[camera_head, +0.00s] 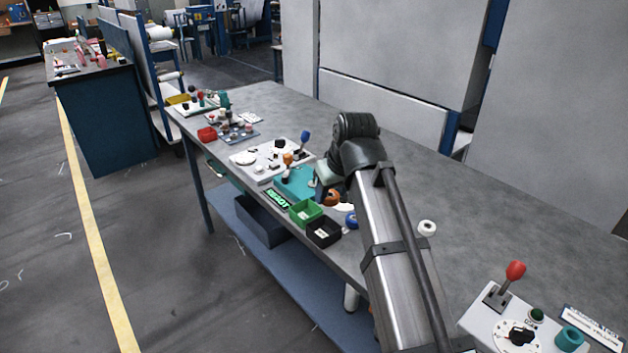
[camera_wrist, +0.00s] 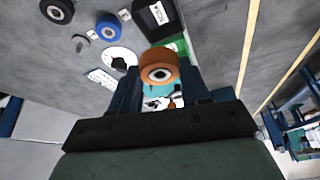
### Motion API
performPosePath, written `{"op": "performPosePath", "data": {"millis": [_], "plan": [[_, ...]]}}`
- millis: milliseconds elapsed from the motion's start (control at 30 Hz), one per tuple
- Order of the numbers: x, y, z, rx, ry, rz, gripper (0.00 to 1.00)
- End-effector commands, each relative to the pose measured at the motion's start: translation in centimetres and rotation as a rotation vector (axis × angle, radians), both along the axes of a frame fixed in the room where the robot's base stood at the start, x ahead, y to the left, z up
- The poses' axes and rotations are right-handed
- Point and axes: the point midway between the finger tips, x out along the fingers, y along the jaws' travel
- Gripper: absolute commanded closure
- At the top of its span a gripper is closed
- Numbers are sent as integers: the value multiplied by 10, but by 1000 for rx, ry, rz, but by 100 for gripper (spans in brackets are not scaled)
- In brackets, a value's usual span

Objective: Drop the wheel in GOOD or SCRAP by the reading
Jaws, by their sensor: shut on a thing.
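My gripper (camera_wrist: 160,78) is shut on an orange wheel (camera_wrist: 158,66) with a pale hub, held between its fingers in the wrist view. In the head view the orange wheel (camera_head: 331,198) shows partly beside my gripper (camera_head: 324,188), near the teal device (camera_head: 296,183). A green bin (camera_head: 305,212) and a black bin (camera_head: 323,233) stand side by side at the bench's front edge, close to the wheel.
A white panel with knobs (camera_head: 262,160) sits left of the device. A red-lever control panel (camera_head: 500,318) is at the lower right. The right bench surface is mostly clear.

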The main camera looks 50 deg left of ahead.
Motion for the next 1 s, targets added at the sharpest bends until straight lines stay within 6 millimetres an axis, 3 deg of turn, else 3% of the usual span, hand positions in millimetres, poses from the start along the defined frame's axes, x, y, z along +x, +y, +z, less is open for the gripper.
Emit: {"op": "performPosePath", "data": {"millis": [333,733,767,1000], "plan": [[0,-1,-35,-2,1,0,96],[0,0,-42,0,0,0,96],[0,0,-42,0,0,0,52],[0,0,-42,0,0,0,29]]}}
